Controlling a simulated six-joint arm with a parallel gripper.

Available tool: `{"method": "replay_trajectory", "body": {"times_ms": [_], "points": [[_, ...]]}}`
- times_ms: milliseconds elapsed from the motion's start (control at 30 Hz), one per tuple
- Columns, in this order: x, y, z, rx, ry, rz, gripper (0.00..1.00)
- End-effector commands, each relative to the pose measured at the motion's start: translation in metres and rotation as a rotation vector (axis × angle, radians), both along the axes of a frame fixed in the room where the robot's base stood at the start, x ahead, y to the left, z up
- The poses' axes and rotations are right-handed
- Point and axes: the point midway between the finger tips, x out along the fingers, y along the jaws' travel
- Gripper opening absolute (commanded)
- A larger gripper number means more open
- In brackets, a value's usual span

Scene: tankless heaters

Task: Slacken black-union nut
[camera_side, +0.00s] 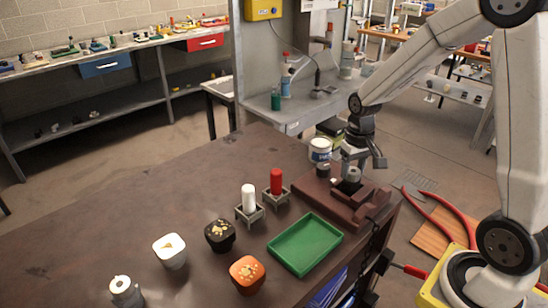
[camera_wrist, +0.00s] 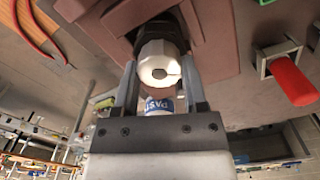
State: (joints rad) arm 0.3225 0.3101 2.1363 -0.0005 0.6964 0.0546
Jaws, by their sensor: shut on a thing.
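The black union (camera_wrist: 182,18) stands in a brown fixture block (camera_side: 338,205) at the right end of the table. A pale grey faceted nut (camera_wrist: 158,62) sits on it, and it shows small in the side view (camera_side: 353,174). My gripper (camera_wrist: 161,80) has one finger on each side of the nut and is shut on it. In the side view my gripper (camera_side: 355,162) points down over the fixture. The fingers hide part of the nut's sides, and I cannot see its thread.
White (camera_side: 249,198) and red (camera_side: 276,182) cylinders stand in small holders. A green tray (camera_side: 305,245) lies in front of the fixture. White, black and orange pots stand front left. A labelled can (camera_side: 320,150) is behind.

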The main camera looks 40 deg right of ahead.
Motion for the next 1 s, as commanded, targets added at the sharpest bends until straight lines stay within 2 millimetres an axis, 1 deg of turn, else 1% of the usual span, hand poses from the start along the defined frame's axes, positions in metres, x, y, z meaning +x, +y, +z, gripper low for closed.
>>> {"method": "replay_trajectory", "body": {"times_ms": [200,500,700,1000], "points": [[0.0014,0.0004,0.0011,-0.002,-0.005,0.194,0.00],[0.0016,0.0009,0.0011,-0.001,-0.005,0.371,0.00],[0.0018,0.0010,0.0012,-0.002,-0.006,0.418,0.00],[0.0018,0.0010,0.0012,-0.002,-0.006,0.424,0.00]]}}
